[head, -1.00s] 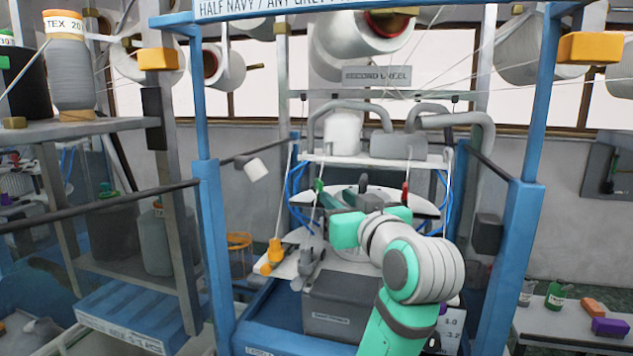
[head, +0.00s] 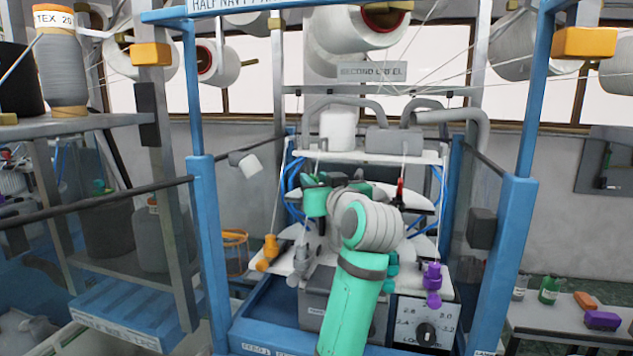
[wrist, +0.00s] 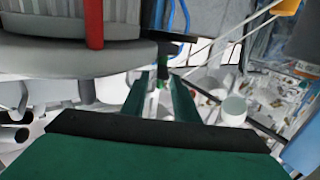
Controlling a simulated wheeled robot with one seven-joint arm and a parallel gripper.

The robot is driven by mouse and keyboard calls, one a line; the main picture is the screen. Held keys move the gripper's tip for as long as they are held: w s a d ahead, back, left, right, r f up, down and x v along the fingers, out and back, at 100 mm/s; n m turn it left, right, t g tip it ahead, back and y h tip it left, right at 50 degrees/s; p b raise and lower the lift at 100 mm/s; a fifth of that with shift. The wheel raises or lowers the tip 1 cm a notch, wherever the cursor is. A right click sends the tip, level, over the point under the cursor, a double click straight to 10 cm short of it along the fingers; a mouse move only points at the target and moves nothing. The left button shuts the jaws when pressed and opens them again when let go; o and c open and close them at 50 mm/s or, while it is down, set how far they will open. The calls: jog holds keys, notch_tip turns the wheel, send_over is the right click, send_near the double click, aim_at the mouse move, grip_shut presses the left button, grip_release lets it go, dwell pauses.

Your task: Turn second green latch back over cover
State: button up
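My gripper (head: 314,192) is at the left side of the knitting machine's round white cover plate (head: 421,245), reaching in over it. In the wrist view its two dark green fingers (wrist: 161,80) are apart, with a gap between them. A small green piece (wrist: 162,76), likely a green latch, shows at the gap between the tips. I cannot tell whether the fingers touch it. In the head view my gripper hides that spot. A red latch (head: 399,192) stands upright to the right; a red upright bar (wrist: 93,24) shows large at the wrist view's upper left.
Blue frame posts (head: 207,250) flank the machine. Thin yarns run down near my gripper. An orange clip (head: 268,252), a purple clip (head: 432,282) and a dial panel (head: 424,322) are at the front. A grey pipe (head: 470,112) is above.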

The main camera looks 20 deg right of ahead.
grip_shut()
jog(key=shift+d, duration=0.1)
jog(key=n+y, duration=0.2)
jog(key=y, duration=0.1)
jog(key=shift+d, duration=0.2)
jog(key=shift+d+n+g+y, duration=0.1)
jog(key=shift+n+g+y, duration=0.5)
jog(key=shift+n+y, duration=0.8)
jog(key=shift+y, duration=0.5)
jog(key=shift+m, duration=0.3)
